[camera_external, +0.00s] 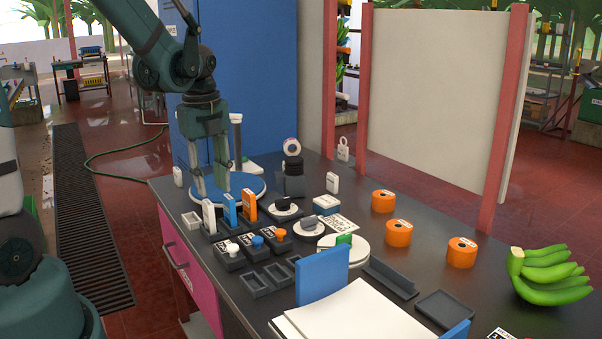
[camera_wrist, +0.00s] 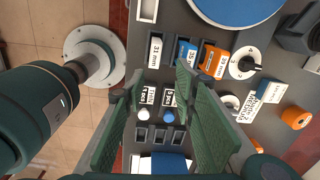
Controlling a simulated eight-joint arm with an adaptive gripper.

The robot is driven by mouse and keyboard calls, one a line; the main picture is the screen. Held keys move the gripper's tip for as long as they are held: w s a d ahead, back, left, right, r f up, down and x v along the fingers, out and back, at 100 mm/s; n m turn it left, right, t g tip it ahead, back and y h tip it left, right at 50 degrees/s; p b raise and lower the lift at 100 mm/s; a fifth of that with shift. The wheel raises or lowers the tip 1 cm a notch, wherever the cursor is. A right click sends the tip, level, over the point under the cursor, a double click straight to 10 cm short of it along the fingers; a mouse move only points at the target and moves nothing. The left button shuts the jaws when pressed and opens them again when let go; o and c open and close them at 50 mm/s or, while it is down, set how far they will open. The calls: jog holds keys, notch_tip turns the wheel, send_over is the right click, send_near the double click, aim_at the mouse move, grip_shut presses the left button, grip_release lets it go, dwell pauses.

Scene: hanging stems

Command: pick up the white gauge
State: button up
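The white gauge (camera_external: 208,216) stands upright at the left end of a row of gauges on the dark bench. In the wrist view it is the white block marked 31 mm (camera_wrist: 155,52), just beyond my fingertips. A blue gauge (camera_external: 229,209) and an orange gauge (camera_external: 249,206) stand to its right in the same row. My gripper (camera_external: 211,193) is open and empty, pointing down above the row's left end. In the wrist view its two green fingers (camera_wrist: 159,79) are spread wide. I cannot tell the exact height above the gauge.
A round blue-topped plate (camera_external: 250,184) lies behind the row. Small black blocks with white, blue and orange knobs (camera_external: 270,234) and empty trays (camera_external: 254,285) sit in front. Orange cylinders (camera_external: 398,233) and bananas (camera_external: 546,276) are further right.

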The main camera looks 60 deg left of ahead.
aim_at(208, 202)
jog(key=shift+s+a+f+m+g+p, duration=0.15)
jog(key=shift+a+f+m, duration=0.1)
jog(key=shift+a, duration=0.2)
jog(key=shift+s+a+f+m+g+p, duration=0.1)
jog(key=shift+s+a+f+m+p, duration=0.15)
jog(key=shift+a, duration=0.2)
jog(key=shift+s+a+f+m+g+p, duration=0.1)
jog(key=shift+a+m, duration=0.2)
jog(key=shift+a, duration=0.15)
jog(key=shift+f, duration=0.15)
jog(key=shift+f, duration=1.15)
jog(key=shift+w+d+f+b, duration=0.15)
jog(key=shift+f+b, duration=0.4)
jog(key=shift+f, duration=2.05)
grip_shut()
